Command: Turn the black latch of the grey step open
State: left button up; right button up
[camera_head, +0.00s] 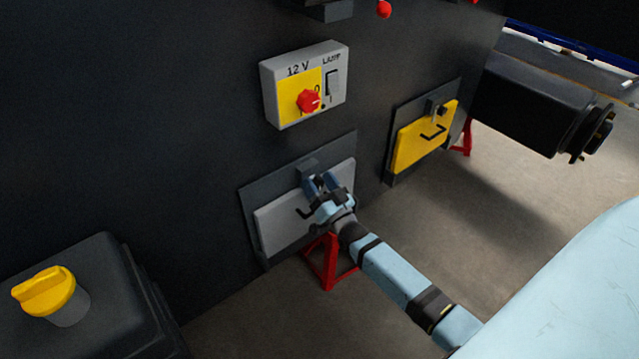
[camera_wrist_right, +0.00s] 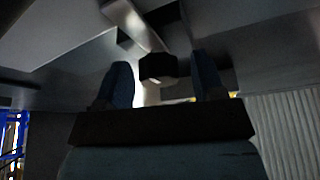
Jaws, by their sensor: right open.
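The grey step (camera_head: 277,225) is a light grey panel on a dark backing plate on the chassis wall, with a black handle (camera_head: 305,212) on its face. The latch (camera_head: 307,170) is a dark block at the step's top edge, partly hidden by my gripper. My right gripper (camera_head: 322,183) is at the latch, its fingers pointing up at it. In the right wrist view the two blue fingers (camera_wrist_right: 158,85) stand apart, with a dark block, likely the latch (camera_wrist_right: 157,66), between their tips. Contact cannot be told. My left gripper is not in view.
A yellow step (camera_head: 425,137) with its own latch is to the right. A switch box (camera_head: 305,85) with a red knob is above. A red stand (camera_head: 329,262) is below the grey step. A yellow cap (camera_head: 45,290) sits on a black tank at lower left.

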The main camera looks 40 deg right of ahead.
jog(key=shift+c, duration=0.3)
jog(key=c, duration=0.9)
